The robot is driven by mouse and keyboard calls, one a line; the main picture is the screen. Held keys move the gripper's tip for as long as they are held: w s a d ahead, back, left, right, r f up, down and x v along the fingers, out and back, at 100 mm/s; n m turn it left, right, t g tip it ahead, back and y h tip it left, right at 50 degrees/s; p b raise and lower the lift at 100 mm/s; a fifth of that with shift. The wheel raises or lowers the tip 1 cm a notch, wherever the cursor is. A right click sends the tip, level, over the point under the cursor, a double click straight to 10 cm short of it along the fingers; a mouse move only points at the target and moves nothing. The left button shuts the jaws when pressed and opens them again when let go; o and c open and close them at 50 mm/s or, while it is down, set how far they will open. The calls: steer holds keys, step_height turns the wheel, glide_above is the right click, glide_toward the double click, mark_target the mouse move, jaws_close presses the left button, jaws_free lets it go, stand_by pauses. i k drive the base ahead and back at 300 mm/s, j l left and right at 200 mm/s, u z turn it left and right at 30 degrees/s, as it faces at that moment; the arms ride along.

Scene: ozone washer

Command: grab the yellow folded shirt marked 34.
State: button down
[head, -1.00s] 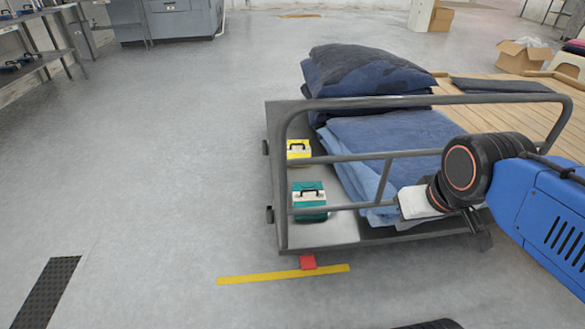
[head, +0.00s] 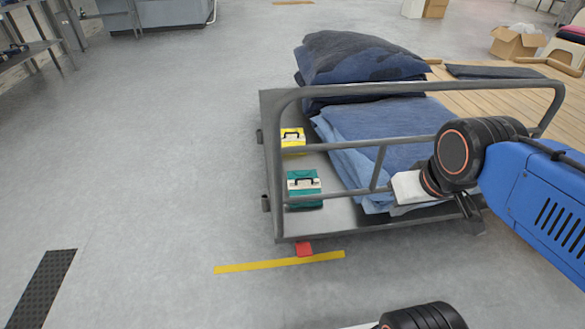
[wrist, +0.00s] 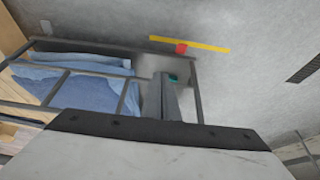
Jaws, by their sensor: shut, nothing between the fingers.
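A small yellow item (head: 293,140) with a white band and a dark handle-like mark lies on the left part of the cart deck in the head view. It may be the folded shirt, but it looks like a small case and no number is legible. I do not see it in the wrist view. My gripper (wrist: 168,82) is shut and empty in the wrist view, its fingers reaching over the image of the cart. In the head view I cannot make out the fingertips.
The teal-and-white item (head: 305,190) lies just in front of the yellow one. Folded blue denim (head: 385,130) and a darker pile (head: 355,60) fill the cart's right and back. A grey rail (head: 275,150) surrounds the cart (head: 325,222).

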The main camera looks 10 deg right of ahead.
mark_target(290, 137)
steer(key=u, duration=1)
steer(key=i+u, duration=0.3)
steer(key=i, duration=2.45)
steer(key=i+z, duration=0.1)
steer(key=i, duration=0.95)
steer(key=i+z, duration=0.1)
steer(key=z, duration=0.7)
steer(key=i+j+z, duration=0.1)
steer(key=z, duration=0.3)
steer(key=j+z, duration=0.15)
steer(key=z, duration=1.65)
